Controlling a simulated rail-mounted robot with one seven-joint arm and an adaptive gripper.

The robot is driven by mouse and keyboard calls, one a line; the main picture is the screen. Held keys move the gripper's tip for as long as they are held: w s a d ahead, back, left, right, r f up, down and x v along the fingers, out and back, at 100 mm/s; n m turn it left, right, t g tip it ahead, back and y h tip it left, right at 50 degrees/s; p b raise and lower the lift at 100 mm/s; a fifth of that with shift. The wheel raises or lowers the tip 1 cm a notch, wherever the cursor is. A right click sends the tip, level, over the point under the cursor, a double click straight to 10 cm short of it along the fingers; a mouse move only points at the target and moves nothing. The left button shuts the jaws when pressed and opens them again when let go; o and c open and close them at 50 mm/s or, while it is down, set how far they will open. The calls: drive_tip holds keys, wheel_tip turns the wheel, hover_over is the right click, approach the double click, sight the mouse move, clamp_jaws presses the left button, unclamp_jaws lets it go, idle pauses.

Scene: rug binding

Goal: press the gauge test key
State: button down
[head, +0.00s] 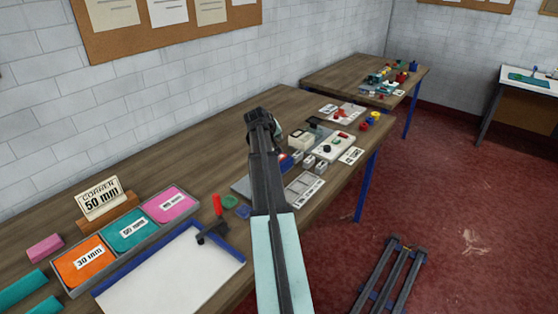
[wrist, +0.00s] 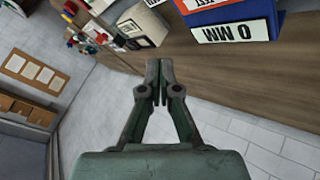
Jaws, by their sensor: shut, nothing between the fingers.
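My gripper (wrist: 159,82) is shut and empty, with its fingertips together in the wrist view. In the head view my arm reaches over the long wooden table and hides most of the gripper. A blue block with a white "0 MM" label (wrist: 236,31) is up and right of the fingertips in the wrist view. A pale box with a printed face (wrist: 142,27) is above and left of the fingertips. Small cream and grey devices (head: 301,139) sit just right of my arm in the head view. I cannot tell which part is the gauge test key.
The wooden table (head: 150,172) runs along a white brick wall. Orange, teal and pink labelled pieces lie in a tray (head: 70,291) at the left, beside a white board (head: 170,277). A second table (head: 335,70) with clutter stands farther back. Red floor lies right of the table.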

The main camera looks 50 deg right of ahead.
drive_tip(key=b, duration=0.3)
approach(281, 155)
drive_tip(key=x, duration=0.5)
drive_tip(key=shift+d+r, duration=0.2)
drive_tip(key=shift+d, duration=0.1)
drive_tip(key=shift+f, duration=0.1)
idle(0.7)
drive_tip(key=shift+f+b, duration=0.3)
drive_tip(key=shift+b, duration=0.15)
drive_tip(key=shift+f+b, duration=0.3)
drive_tip(key=shift+f, duration=0.1)
idle(0.5)
drive_tip(key=shift+r, duration=0.1)
idle(0.4)
drive_tip(key=shift+r+p, duration=0.4)
drive_tip(key=shift+r, duration=0.35)
drive_tip(key=shift+r, duration=0.1)
drive_tip(key=shift+r+p, duration=1.15)
drive_tip(key=shift+r, duration=1.3)
